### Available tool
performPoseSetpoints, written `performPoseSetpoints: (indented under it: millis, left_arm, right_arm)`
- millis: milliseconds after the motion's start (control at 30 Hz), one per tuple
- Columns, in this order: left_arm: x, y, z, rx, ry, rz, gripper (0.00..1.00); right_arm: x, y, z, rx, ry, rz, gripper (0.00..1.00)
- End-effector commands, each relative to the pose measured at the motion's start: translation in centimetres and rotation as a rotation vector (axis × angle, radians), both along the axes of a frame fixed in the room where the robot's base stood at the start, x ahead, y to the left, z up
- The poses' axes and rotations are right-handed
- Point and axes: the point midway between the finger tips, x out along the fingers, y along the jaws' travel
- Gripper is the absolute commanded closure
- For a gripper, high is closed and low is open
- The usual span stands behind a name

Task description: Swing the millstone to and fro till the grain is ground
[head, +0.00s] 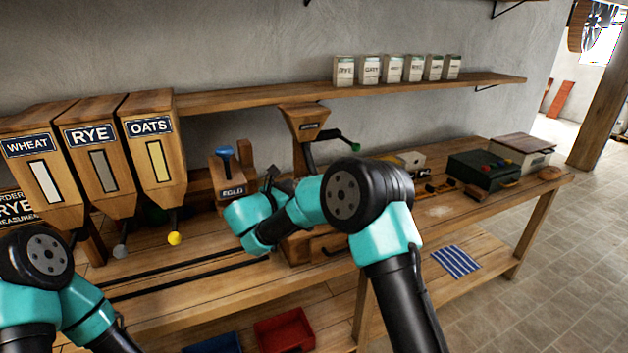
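A wooden mill with a hopper (305,122) on top stands at the middle of the bench. A dark crank arm with a green knob (355,147) sticks out to its right. A drawer front (327,245) shows low on the mill. My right arm covers most of the mill's middle, and I cannot make out the millstone or any grain. My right gripper (272,179) is a small dark shape left of the mill, beside a wooden box with a blue-topped handle (225,155). Its fingers are too small to read. My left arm is at the lower left, its gripper out of view.
Wheat (28,146), rye (88,136) and oats (149,128) dispensers stand on the left. A green box (482,170) stands at the bench's right. A red tray (285,332) and blue tray (213,345) sit below. Dark rails (180,271) run along the front left.

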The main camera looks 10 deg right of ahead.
Motion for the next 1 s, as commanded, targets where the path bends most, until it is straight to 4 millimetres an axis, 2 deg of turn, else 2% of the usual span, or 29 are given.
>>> performPoseSetpoints:
  millis: [200,433,600,867,1000]
  left_arm:
    - [0.0,0.0,0.0,0.000,0.000,0.000,0.57]
    - [0.0,0.0,0.0,0.000,0.000,0.000,0.57]
    - [0.0,0.0,0.0,0.000,0.000,0.000,0.57]
    - [0.0,0.0,0.0,0.000,0.000,0.000,0.57]
    - [0.0,0.0,0.0,0.000,0.000,0.000,0.57]
  right_arm:
    - [2.1,-3.3,0.0,0.001,0.001,-0.003,0.48]
    - [3.9,-6.1,0.0,0.001,0.001,-0.002,0.48]
    - [4.5,-6.9,0.0,0.000,0.000,0.000,0.48]
    - [4.6,-7.0,0.0,0.001,0.001,0.000,0.48]
    - [4.6,-7.0,0.0,0.001,0.001,0.000,0.59]
